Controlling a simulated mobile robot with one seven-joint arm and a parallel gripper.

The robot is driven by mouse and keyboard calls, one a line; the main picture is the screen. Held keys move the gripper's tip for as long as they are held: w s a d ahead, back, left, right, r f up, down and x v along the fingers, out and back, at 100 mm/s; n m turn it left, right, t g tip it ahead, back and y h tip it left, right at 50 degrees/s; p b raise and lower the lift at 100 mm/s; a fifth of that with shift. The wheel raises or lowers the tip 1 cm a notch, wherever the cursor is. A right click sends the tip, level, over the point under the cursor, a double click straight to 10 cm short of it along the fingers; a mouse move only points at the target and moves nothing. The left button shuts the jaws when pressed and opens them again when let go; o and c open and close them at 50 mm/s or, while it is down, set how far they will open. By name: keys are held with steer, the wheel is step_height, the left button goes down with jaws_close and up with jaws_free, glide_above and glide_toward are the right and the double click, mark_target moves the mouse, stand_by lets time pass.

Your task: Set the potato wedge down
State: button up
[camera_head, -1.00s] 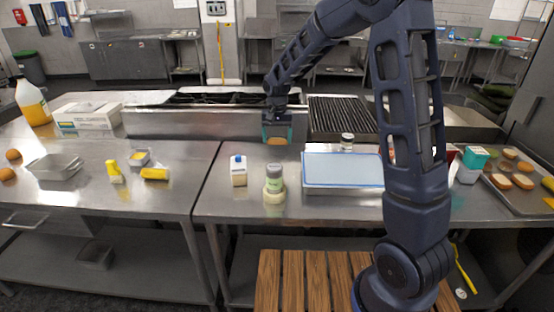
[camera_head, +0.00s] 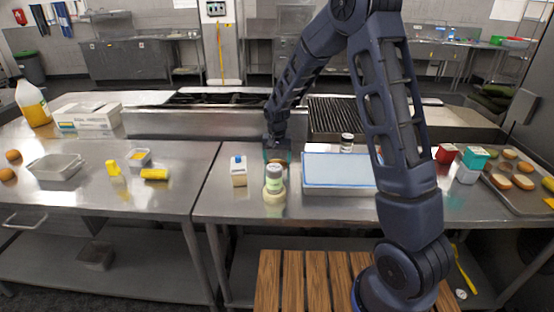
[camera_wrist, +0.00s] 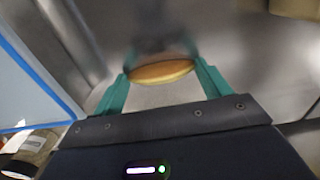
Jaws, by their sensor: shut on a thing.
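The potato wedge (camera_wrist: 162,71) is a golden-brown piece with a paler lower edge. It sits between the two teal fingers of my gripper (camera_wrist: 160,76), which is shut on it. The wedge is mostly hidden there by the gripper and the jar. I cannot tell whether the wedge touches the counter.
A small carton (camera_head: 238,171) stands left of the jar. A blue-rimmed cutting board (camera_head: 340,172) lies close on the right. The stove (camera_head: 210,122) is behind. A tray of bread pieces (camera_head: 520,190) is at far right.

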steer(key=shift+f, duration=0.1)
steer(key=o, duration=1)
step_height(320, 180, up, 12)
steer(key=s+d+r+t, duration=0.1)
steer(key=s+d+r, duration=0.3)
steer(key=d+r, duration=0.5)
steer(key=s+d+r+t, duration=0.1)
steer(key=s+d+r, duration=0.1)
steer(key=s+d, duration=0.5)
steer(key=s+d+r+t, duration=0.1)
steer(key=s+d+r, duration=0.1)
steer(key=s+d, duration=0.6)
steer(key=s+d+r+t, duration=0.1)
steer(key=s+d+r, duration=0.1)
steer(key=s+d, duration=0.6)
steer(key=shift+s+d+t, duration=0.15)
steer(key=shift+s+t, duration=0.15)
steer(key=shift+s, duration=0.45)
